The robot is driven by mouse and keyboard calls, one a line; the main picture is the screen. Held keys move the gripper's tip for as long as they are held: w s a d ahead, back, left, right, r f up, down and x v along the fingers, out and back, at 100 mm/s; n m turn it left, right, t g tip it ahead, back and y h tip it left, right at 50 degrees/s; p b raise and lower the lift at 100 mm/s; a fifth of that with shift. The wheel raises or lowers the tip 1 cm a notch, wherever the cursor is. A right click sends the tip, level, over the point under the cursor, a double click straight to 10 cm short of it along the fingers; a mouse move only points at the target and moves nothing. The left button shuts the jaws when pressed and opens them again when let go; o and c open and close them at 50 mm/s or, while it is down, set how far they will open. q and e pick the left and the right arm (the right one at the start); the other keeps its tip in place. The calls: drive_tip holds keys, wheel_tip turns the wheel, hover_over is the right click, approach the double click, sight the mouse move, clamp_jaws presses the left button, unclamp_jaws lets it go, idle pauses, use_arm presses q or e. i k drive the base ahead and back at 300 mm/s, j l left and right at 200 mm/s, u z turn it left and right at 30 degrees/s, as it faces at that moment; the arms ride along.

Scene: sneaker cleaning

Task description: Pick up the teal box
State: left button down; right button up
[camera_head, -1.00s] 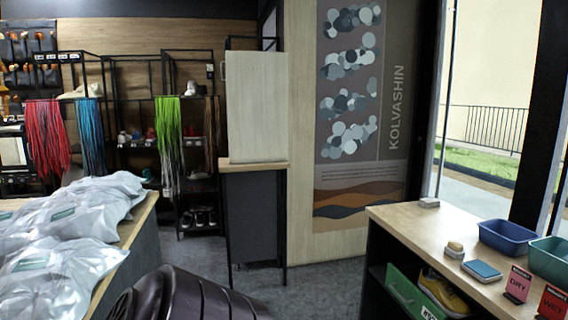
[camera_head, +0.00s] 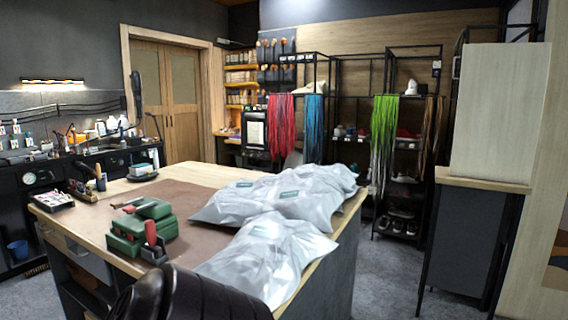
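No teal box shows in the view now. The nearest in colour are dark green cases (camera_head: 128,238) stacked on the worktable, with a red-handled tool (camera_head: 152,236) in front of them. Neither of my grippers is in view, so what they hold cannot be seen.
The wooden worktable (camera_head: 190,172) carries a brown mat (camera_head: 185,196), grey-white plastic bags (camera_head: 262,255) and a small tool tray (camera_head: 52,203). A cabinet (camera_head: 468,235) stands at right. Shelving with coloured laces (camera_head: 383,140) is behind. Grey floor (camera_head: 380,285) is open between table and cabinet.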

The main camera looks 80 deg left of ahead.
sight(137, 169)
drive_tip(key=u, duration=3.5)
drive_tip(key=i+j+u, duration=0.65)
drive_tip(key=i+u, duration=0.2)
drive_tip(key=i, duration=0.2)
drive_tip(key=i+u, duration=0.35)
drive_tip(key=i, duration=0.85)
drive_tip(key=i+j, duration=0.1)
drive_tip(key=i, duration=2.5)
drive_tip(key=z, duration=0.05)
